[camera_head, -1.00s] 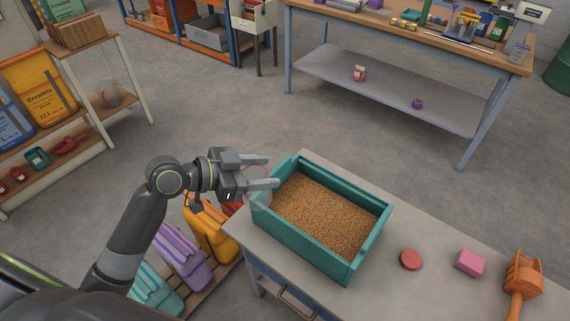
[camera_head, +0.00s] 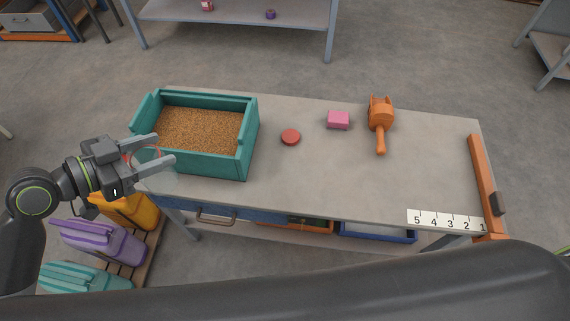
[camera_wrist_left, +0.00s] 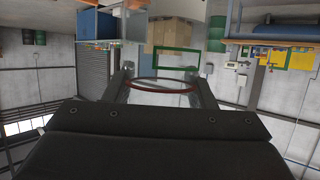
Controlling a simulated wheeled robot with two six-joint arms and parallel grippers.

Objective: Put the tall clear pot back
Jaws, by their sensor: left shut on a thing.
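My left gripper (camera_head: 155,150) is shut on the tall clear pot (camera_head: 160,181), a see-through vessel with a thin red rim. It holds the pot just left of the teal grain box, overlapping the box's near left corner in the head view. In the left wrist view the pot's red rim (camera_wrist_left: 160,91) spans between the two fingers. The pot's contents and bottom cannot be made out clearly. My right gripper is out of view.
The teal box (camera_head: 247,150) full of brown grain stands at the bench's left end. A red disc (camera_head: 290,137), a pink block (camera_head: 338,120) and an orange scoop (camera_head: 381,117) lie to its right. The front middle of the bench (camera_head: 320,180) is clear.

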